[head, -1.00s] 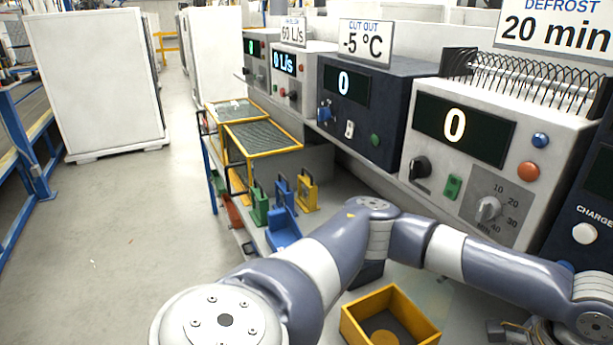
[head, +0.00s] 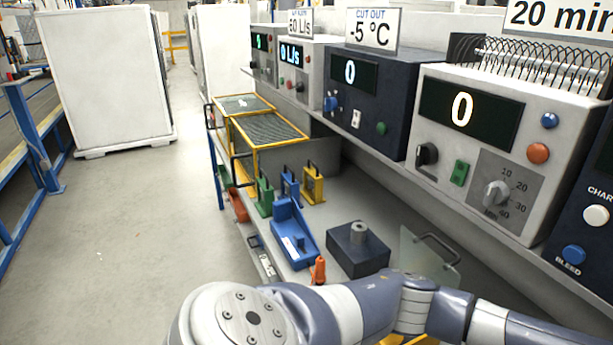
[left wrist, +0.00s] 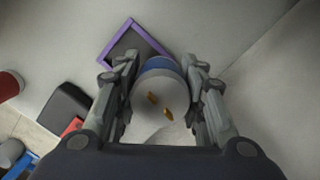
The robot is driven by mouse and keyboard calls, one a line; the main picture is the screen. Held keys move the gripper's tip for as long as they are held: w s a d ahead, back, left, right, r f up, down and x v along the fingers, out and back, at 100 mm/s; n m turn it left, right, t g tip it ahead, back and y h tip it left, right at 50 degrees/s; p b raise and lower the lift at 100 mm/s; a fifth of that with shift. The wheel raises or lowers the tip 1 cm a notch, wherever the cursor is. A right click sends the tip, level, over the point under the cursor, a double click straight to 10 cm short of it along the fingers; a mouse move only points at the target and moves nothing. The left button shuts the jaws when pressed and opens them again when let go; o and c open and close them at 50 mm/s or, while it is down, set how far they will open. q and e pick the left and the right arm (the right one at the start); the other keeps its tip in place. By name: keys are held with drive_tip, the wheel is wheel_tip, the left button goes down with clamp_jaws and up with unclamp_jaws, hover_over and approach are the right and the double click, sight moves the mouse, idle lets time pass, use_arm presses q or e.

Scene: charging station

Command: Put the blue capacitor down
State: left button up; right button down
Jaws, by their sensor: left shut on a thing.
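In the left wrist view my left gripper (left wrist: 160,100) is shut on the blue capacitor (left wrist: 160,66). Its pale round end with two copper-coloured terminals faces the camera, and a blue band shows at the far edge. A purple-framed dark square (left wrist: 120,42) lies on the grey surface beyond it, partly hidden by the gripper and capacitor. I cannot tell the capacitor's height above the surface. In the head view one arm of mine crosses the bottom, but neither gripper nor the capacitor shows.
The head view shows a blue tray (head: 294,232), a dark block with a grey cylinder (head: 358,250), an orange tool (head: 317,271) and a clear plate with a handle (head: 428,258) on the bench. Instrument boxes (head: 505,140) line the back. A red cylinder (left wrist: 10,86) shows in the wrist view.

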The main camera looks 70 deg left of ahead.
use_arm(q)
drive_tip(key=shift+w+d+f+m, duration=0.25)
drive_tip(key=shift+f+m, duration=0.35)
drive_tip(key=shift+m, duration=0.3)
drive_tip(key=shift+w+d+f+m, duration=0.15)
drive_tip(key=shift+d+f+m, duration=0.1)
drive_tip(key=shift+f+m, duration=0.5)
drive_tip(key=shift+r, duration=0.2)
drive_tip(key=a+p, duration=0.1)
drive_tip(key=a, duration=0.4)
drive_tip(key=a+p, duration=0.2)
drive_tip(key=a, duration=0.4)
drive_tip(key=s+a+p, duration=0.1)
drive_tip(key=a, duration=0.5)
drive_tip(key=shift+a+p, duration=0.25)
drive_tip(key=shift+p, duration=0.05)
drive_tip(key=shift+a+f, duration=0.15)
drive_tip(key=shift+a, duration=0.2)
wheel_tip(320, 180, down, 3)
drive_tip(key=shift+r+p, duration=0.2)
drive_tip(key=shift+p, duration=0.35)
drive_tip(key=shift+d+f, duration=0.1)
drive_tip(key=shift+f, duration=0.25)
drive_tip(key=shift+f, duration=0.1)
drive_tip(key=o, duration=1.1)
